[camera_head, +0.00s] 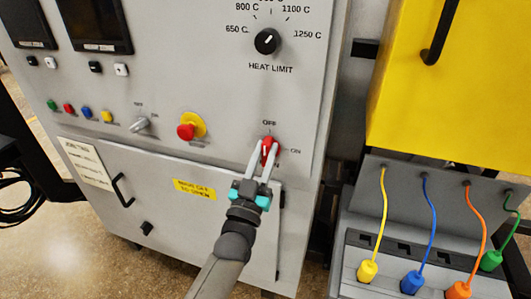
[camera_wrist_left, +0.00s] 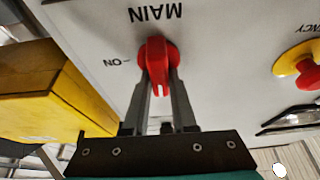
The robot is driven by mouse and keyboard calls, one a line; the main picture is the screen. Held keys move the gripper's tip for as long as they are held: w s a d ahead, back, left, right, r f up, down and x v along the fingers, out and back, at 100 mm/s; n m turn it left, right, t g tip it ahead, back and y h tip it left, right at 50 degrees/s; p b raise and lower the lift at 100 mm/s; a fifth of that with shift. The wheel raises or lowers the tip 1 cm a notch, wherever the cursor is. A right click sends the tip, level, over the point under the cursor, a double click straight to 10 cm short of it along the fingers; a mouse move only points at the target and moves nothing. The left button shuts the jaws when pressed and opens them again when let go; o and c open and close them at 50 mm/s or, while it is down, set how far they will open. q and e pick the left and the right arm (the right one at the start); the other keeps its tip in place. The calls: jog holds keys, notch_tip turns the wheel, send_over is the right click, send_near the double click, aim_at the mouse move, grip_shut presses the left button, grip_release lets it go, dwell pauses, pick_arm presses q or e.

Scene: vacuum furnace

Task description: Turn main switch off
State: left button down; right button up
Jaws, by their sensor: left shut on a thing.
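The main switch is a red rotary knob (camera_head: 269,151) on the grey furnace panel, with OFF printed above it and ON to its right. In the left wrist view, which is upside down, the red knob (camera_wrist_left: 157,52) sits next to the word MAIN. Its handle ridge with a white mark points down in that picture, towards the panel's OFF side and away from ON. My left gripper (camera_head: 264,153) comes from below, its two fingers shut on the knob, one each side of the ridge. The fingers (camera_wrist_left: 159,82) hide part of the handle. My right gripper is not in view.
A red-and-yellow emergency button (camera_head: 187,131) and a small grey selector (camera_head: 140,124) are left of the switch. The heat limit dial (camera_head: 267,41) is above. A yellow cabinet (camera_head: 455,80) and coloured cables with plugs (camera_head: 412,282) stand to the right.

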pick_arm(q)
jog(key=shift+f, duration=0.1)
dwell(0.3)
jog(key=c, duration=0.7)
grip_release()
jog(key=b+v, duration=0.1)
jog(key=v, duration=1.4)
jog(key=shift+s, duration=0.15)
